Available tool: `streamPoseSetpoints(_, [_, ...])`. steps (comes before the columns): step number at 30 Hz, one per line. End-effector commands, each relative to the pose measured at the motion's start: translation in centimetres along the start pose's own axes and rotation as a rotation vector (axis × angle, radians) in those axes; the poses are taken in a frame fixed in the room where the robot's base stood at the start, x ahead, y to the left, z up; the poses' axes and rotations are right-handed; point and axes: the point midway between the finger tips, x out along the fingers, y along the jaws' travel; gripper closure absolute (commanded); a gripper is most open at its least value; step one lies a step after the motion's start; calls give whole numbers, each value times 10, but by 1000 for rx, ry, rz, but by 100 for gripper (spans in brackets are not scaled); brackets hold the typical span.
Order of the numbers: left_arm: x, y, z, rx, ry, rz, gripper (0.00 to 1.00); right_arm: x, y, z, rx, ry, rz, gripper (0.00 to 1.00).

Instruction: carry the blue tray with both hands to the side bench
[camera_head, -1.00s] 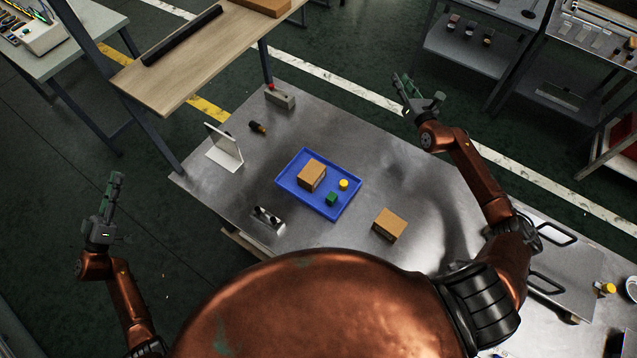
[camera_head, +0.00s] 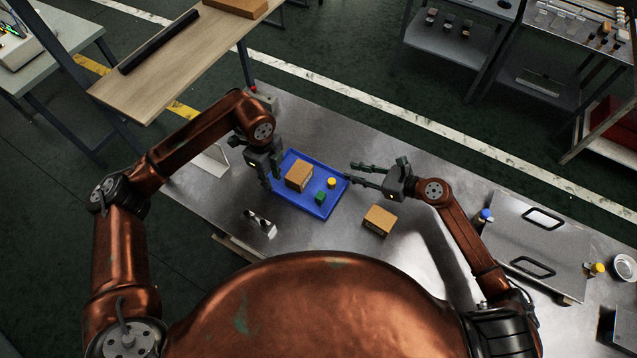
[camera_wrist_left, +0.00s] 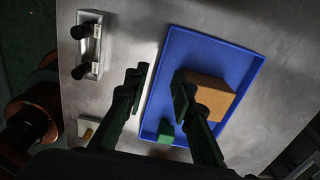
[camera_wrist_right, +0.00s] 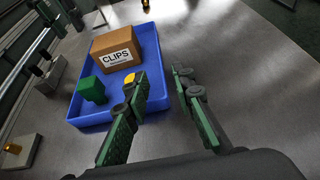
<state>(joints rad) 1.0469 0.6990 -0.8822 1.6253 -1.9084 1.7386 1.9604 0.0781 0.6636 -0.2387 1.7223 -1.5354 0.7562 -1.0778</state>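The blue tray (camera_head: 301,204) lies flat on the metal table. It holds a brown box (camera_head: 299,176) marked CLIPS, a green block (camera_head: 320,197) and a yellow cylinder (camera_head: 332,183). My left gripper (camera_head: 271,178) is open at the tray's left side. In the left wrist view its fingers (camera_wrist_left: 157,80) appear on either side of the rim, one over the tray. My right gripper (camera_head: 354,172) is open at the tray's right end. In the right wrist view its fingers (camera_wrist_right: 160,80) appear either side of the rim. Contact cannot be told. Which surface is the side bench is unclear.
Another brown box (camera_head: 379,220) stands right of the tray. A metal holder (camera_head: 259,223) sits in front, left. A white angled plate (camera_head: 212,160) is behind my left arm. A wooden-topped bench (camera_head: 170,70) stands back left. A handled metal plate (camera_head: 530,240) lies right.

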Motion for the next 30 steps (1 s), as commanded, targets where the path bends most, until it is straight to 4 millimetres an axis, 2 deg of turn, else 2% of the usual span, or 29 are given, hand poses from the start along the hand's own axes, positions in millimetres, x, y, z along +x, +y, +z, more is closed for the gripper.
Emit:
streamPoseSetpoints(10, [1, 0, 2, 5, -18, 3, 77, 0, 3, 0, -5, -2, 8, 77])
streamPoseSetpoints(14, [6, 0, 2, 5, -17, 3, 77, 7, 3, 0, -4, -3, 7, 77])
streamPoseSetpoints(17, [14, 0, 2, 5, -15, 3, 77, 19, 2, 2, -3, -5, 6, 77])
streamPoseSetpoints(30, [64, 0, 3, 4, -15, 3, 77, 97, 3, 1, -2, -3, 7, 77])
